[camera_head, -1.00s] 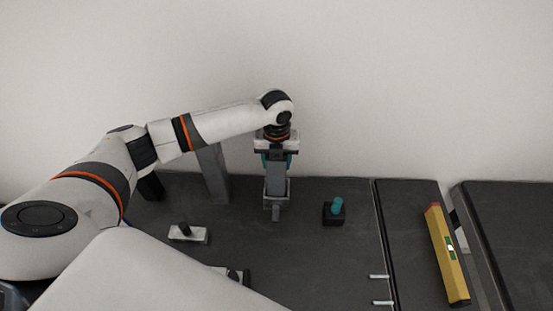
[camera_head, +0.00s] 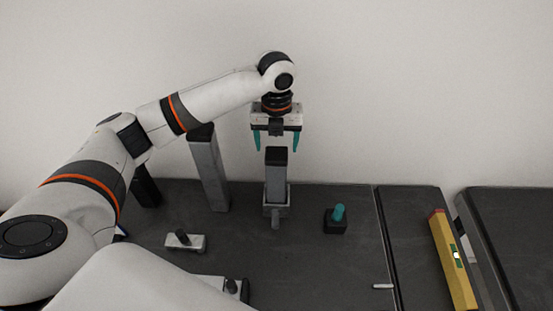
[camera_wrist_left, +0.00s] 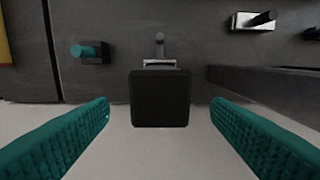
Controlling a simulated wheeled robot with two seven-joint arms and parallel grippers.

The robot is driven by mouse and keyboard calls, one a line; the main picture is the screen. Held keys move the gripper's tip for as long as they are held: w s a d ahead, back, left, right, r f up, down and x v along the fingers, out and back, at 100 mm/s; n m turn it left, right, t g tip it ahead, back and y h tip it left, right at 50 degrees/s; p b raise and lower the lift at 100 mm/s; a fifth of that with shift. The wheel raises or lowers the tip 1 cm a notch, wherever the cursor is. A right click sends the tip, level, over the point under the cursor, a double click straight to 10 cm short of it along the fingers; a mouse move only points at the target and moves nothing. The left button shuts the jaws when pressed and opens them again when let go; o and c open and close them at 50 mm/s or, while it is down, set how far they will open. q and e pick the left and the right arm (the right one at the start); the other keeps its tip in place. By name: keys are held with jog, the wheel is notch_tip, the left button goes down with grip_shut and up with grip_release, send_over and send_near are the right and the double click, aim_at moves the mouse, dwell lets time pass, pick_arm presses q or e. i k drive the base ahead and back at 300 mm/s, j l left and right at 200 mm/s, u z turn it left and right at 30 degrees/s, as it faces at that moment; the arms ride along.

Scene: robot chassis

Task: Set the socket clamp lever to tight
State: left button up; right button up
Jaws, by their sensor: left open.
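A grey post with a black top (camera_head: 276,170) stands upright in a grey socket clamp (camera_head: 270,208) on the dark surface. A small grey lever (camera_head: 276,223) projects from the clamp's front side, towards the bottom of the picture. My left gripper (camera_head: 277,144) is open just above the post, its teal fingers apart on either side and not touching it. In the left wrist view the black post top (camera_wrist_left: 160,98) sits between the spread fingers, with the socket (camera_wrist_left: 160,63) and lever (camera_wrist_left: 159,39) beyond it. My right gripper is not in view.
Another grey post (camera_head: 210,175) stands to the left. A pale block with a dark knob (camera_head: 185,242) lies in front of it. A black block with a teal peg (camera_head: 336,220) sits right of the clamp. A yellow level (camera_head: 452,258) lies farther right. A metal pin (camera_head: 383,286) is near the front.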

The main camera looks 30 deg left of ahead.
aim_at(275, 213)
jog(key=k, duration=2)
